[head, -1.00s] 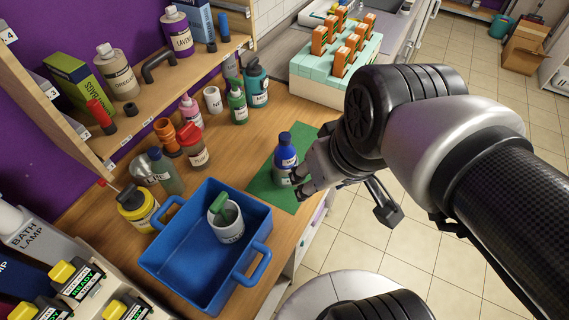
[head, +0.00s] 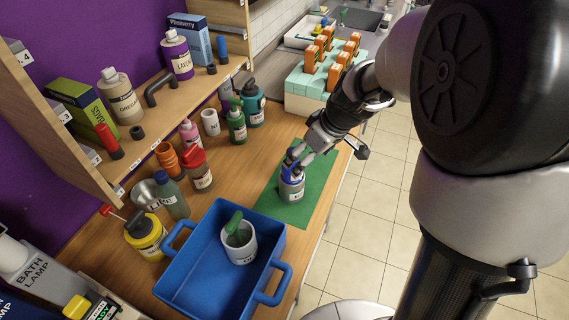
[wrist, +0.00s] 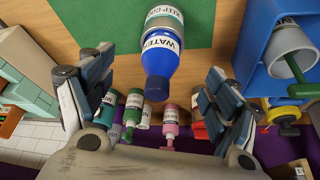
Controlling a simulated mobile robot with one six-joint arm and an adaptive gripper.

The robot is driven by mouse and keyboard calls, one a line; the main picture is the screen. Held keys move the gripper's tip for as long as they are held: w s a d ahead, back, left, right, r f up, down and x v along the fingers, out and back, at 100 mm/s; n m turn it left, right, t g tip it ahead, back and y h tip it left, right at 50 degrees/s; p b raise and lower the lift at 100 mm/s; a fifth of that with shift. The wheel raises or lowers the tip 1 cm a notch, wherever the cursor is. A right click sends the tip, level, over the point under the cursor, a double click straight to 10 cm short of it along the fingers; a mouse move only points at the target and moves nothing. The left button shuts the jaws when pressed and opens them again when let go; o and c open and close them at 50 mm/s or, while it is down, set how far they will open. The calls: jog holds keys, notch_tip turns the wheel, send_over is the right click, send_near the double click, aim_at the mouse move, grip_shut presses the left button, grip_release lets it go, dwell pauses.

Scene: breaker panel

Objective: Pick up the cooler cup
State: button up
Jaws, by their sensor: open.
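A blue bottle labelled WATER (wrist: 160,58) stands on the green mat (head: 316,186). A grey sleeve-like cup (head: 291,191) marked KEEP COLD is around its lower part; the cup also shows in the wrist view (wrist: 165,17). My gripper (head: 293,160) is over the bottle's top in the head view and partly hides it. In the wrist view its two fingers (wrist: 157,98) are spread wide, with the bottle's cap between and just ahead of them. I see no finger closed on bottle or cup. Another grey cup (head: 240,249), with a green item in it, stands in the blue tray (head: 190,285).
Several bottles, including a green one (head: 237,127) and a red-capped one (head: 202,178), stand behind the mat along the shelf. A pale green block with orange-handled items (head: 306,84) is beyond my gripper. The bench's right edge drops to the tiled floor.

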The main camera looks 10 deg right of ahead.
jog(key=b, duration=0.1)
send_over(292, 185)
jog(key=w+d, duration=0.1)
jog(key=d, duration=0.1)
jog(key=f, duration=0.6)
jog(key=shift+w+d, duration=0.2)
jog(key=b+x, duration=0.2)
jog(key=x, duration=0.3)
jog(key=shift+s+a+f, duration=0.1)
jog(key=shift+a+f, duration=0.05)
jog(key=shift+f, duration=0.05)
jog(key=shift+c, duration=0.3)
jog(key=c, duration=1.6)
jog(key=shift+r, duration=0.1)
jog(key=shift+c, duration=0.3)
